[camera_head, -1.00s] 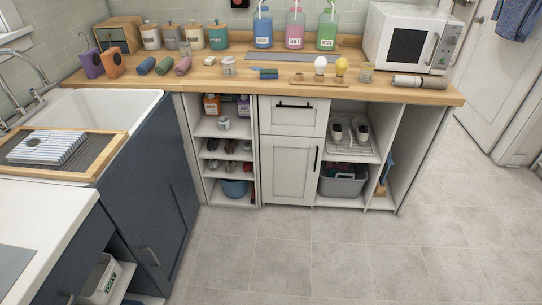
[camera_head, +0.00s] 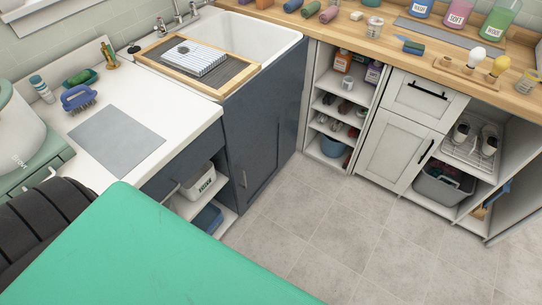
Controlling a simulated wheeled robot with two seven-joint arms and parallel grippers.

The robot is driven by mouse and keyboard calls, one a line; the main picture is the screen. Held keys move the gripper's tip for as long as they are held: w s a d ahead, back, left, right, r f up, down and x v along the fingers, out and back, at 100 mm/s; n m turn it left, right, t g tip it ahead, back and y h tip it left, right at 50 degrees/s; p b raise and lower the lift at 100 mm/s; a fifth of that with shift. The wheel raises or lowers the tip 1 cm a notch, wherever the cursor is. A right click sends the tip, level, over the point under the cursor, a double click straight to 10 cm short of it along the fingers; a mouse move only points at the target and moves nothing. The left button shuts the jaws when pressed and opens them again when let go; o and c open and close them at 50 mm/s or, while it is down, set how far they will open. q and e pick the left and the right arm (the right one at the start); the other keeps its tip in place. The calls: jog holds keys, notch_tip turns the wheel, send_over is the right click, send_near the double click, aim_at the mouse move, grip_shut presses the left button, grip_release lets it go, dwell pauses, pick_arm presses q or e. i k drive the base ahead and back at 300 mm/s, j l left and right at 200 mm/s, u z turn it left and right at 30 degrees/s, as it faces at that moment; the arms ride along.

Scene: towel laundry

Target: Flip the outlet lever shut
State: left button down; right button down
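I cannot make out an outlet lever in the head view. A pale green appliance with a rounded body (camera_head: 18,135) is partly cut off at the left edge, and a large plain green surface (camera_head: 150,260) fills the lower left. Neither shows a lever that I can identify. Neither of my grippers is in view.
A white counter (camera_head: 185,125) holds a grey mat (camera_head: 117,138) and a blue brush (camera_head: 78,97). A white sink (camera_head: 262,40) has a wooden-framed rack (camera_head: 150,53) across it. A wooden counter (camera_head: 400,50) runs along the back. The tiled floor (camera_head: 320,230) is clear.

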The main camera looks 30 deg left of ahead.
aim_at(112, 53)
jog(key=u, duration=1.45)
jog(key=i+l+u, duration=0.2)
jog(key=i+u, duration=0.25)
jog(key=i+l+u, duration=0.45)
jog(key=i, duration=0.2)
jog(key=i+l, duration=0.1)
jog(key=l, duration=0.2)
jog(key=z, duration=0.05)
